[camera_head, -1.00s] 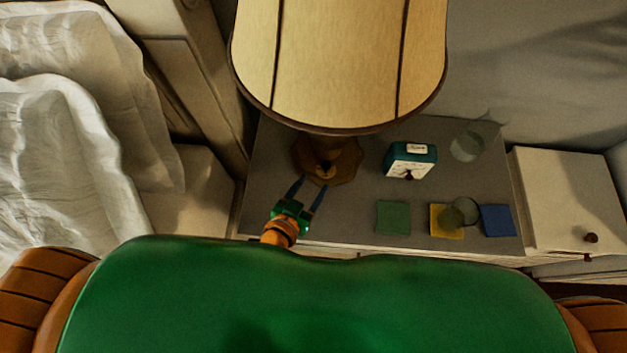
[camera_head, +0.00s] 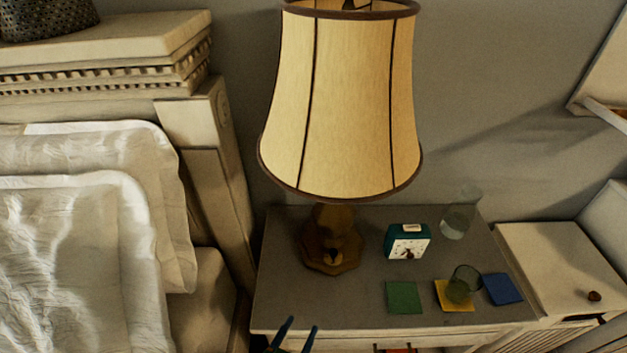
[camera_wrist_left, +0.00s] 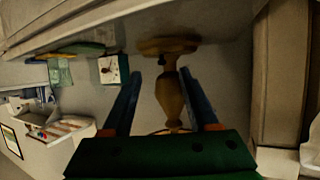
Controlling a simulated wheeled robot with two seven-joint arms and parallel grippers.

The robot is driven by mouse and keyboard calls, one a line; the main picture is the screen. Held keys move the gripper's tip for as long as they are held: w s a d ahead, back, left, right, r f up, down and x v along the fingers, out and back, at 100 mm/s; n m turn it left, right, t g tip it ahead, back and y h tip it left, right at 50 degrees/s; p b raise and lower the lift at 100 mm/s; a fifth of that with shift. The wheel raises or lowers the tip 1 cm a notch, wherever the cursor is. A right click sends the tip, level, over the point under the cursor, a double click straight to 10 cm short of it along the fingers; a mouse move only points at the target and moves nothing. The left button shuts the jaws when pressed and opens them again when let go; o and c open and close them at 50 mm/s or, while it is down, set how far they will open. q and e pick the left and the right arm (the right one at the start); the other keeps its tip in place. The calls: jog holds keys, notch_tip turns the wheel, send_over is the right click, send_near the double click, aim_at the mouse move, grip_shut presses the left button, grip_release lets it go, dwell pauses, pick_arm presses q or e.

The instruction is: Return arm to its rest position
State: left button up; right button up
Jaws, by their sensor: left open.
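My left gripper (camera_head: 293,333) shows at the bottom edge of the head view, in front of the nightstand's front edge. Its two dark blue fingers are apart with nothing between them. In the left wrist view, the open fingers (camera_wrist_left: 165,100) frame the lamp's wooden base (camera_wrist_left: 170,95), which stands beyond them. The rest of the left arm is below the head view. My right gripper is not in view.
A grey-topped nightstand (camera_head: 290,300) holds a lamp (camera_head: 340,110), a clock (camera_head: 408,241), two glasses, and green (camera_head: 404,297), yellow (camera_head: 455,303) and blue (camera_head: 503,289) coasters. The bed (camera_head: 70,270) is at left. A white cabinet (camera_head: 550,260) is at right.

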pick_arm(q)
jog(key=s+a+f+n+g+y, duration=0.1)
jog(key=s+a+f+g, duration=0.4)
jog(key=s+f, duration=0.5)
jog(key=s+a+f+n+g+y, duration=0.1)
jog(key=s+a+f+g+y, duration=0.3)
jog(key=s+a+f, duration=0.6)
jog(key=s+g, duration=0.2)
jog(key=s, duration=0.2)
jog(key=shift+s+a+f, duration=0.15)
jog(key=shift+a+f, duration=0.1)
jog(key=shift+a, duration=0.05)
